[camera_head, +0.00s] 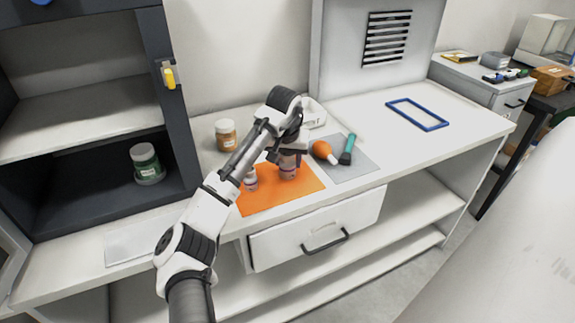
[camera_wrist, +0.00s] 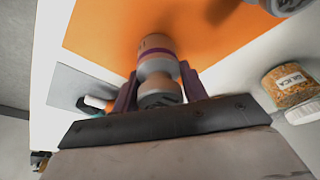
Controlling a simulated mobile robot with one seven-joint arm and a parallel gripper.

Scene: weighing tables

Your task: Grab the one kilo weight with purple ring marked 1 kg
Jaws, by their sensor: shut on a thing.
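The weight with a purple ring (camera_wrist: 157,50) stands between the fingers of my gripper (camera_wrist: 159,86) in the wrist view. Its pale top has a purple band, and its knob end is towards the gripper; I cannot read a mark on it. In the head view the held weight (camera_head: 288,171) stands on the right part of the orange mat (camera_head: 265,202), with my gripper (camera_head: 287,153) shut on its upper part. A second, smaller weight (camera_head: 250,181) stands to its left on the mat.
An orange-brown jar (camera_head: 226,135) stands behind the mat; the wrist view shows it labelled silica (camera_wrist: 290,86). A grey mat (camera_head: 352,172) on the right holds an orange bulb (camera_head: 322,150) and a teal-handled tool (camera_head: 348,150). A blue frame (camera_head: 417,114) lies further right.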

